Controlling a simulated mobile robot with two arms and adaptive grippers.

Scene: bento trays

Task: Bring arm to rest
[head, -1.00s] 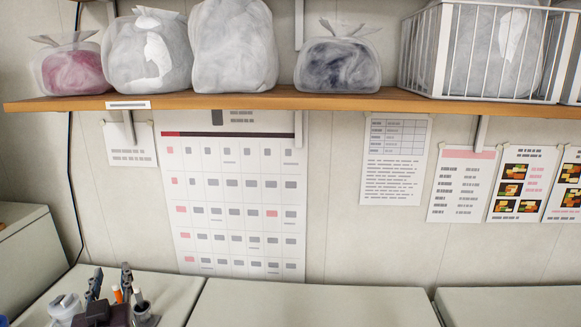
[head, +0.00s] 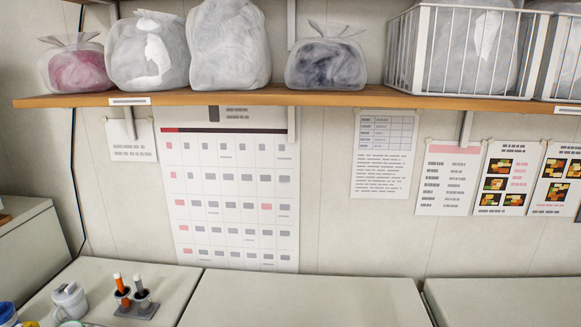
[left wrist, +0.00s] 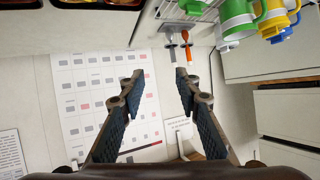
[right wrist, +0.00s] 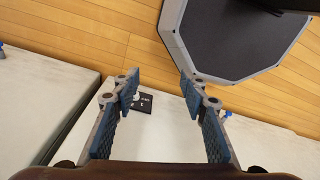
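My left gripper (left wrist: 157,84) is open in the left wrist view, with nothing between its two blue-padded fingers. That view looks past the fingers at the wall, upside down compared with the head view. My right gripper (right wrist: 159,82) is open in the right wrist view, also with nothing between its fingers. It points down over a pale surface and the wooden floor. Neither gripper shows in the head view.
A green jug (left wrist: 236,15) is among several jugs. A shelf (head: 200,96) bears bags and a wire basket (head: 461,83). A wall calendar (head: 232,200) hangs below.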

